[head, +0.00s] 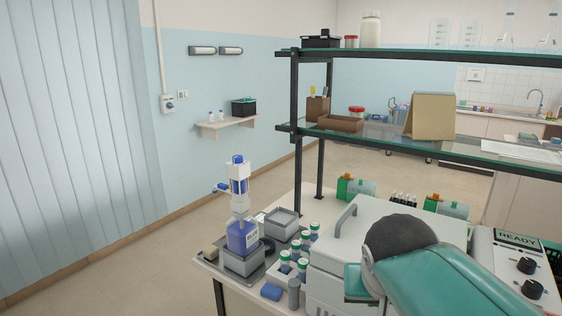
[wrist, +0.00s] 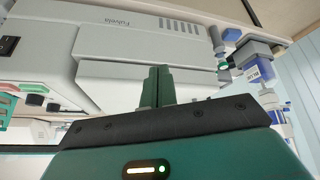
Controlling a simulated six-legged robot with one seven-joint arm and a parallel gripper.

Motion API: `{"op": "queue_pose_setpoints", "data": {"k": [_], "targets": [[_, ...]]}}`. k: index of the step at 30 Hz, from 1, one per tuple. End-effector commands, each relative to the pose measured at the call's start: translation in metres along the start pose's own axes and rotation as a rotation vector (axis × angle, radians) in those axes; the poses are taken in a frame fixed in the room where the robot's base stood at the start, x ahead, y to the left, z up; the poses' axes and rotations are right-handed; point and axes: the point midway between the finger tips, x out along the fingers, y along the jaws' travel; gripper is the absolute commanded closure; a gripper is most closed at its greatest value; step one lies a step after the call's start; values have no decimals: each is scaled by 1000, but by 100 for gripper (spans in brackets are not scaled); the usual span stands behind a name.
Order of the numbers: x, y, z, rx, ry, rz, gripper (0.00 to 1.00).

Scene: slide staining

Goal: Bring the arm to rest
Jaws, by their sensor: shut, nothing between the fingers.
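My gripper (wrist: 157,87) shows in the wrist view with its two dark green fingers together and nothing between them. The fingers appear in front of a white boxy machine (wrist: 120,45); I cannot tell the exact gap, but no contact is visible. In the head view my teal arm crosses the lower right, in front of the white machine with a grey handle (head: 345,222). The fingertips are hidden or out of frame there.
A blue-labelled dispenser bottle (head: 242,238) stands at the bench's left end, beside several capped vials (head: 301,268) and a blue block (head: 271,291). A control box reading READY (head: 518,239) is at right. A glass shelf (head: 380,137) spans above the bench.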

Motion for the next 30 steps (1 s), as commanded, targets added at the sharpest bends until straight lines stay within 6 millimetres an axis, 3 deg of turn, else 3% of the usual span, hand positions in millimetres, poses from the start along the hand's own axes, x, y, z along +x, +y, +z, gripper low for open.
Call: {"op": "queue_pose_setpoints", "data": {"k": [1, 3, 6, 9, 30], "targets": [[1, 4, 23, -17, -4, -28, 100], [5, 6, 51, -48, -11, -67, 100], [11, 6, 80, -82, -14, -113, 100], [15, 6, 95, -102, -13, -139, 100], [16, 5, 99, -109, -15, -145, 100]]}}
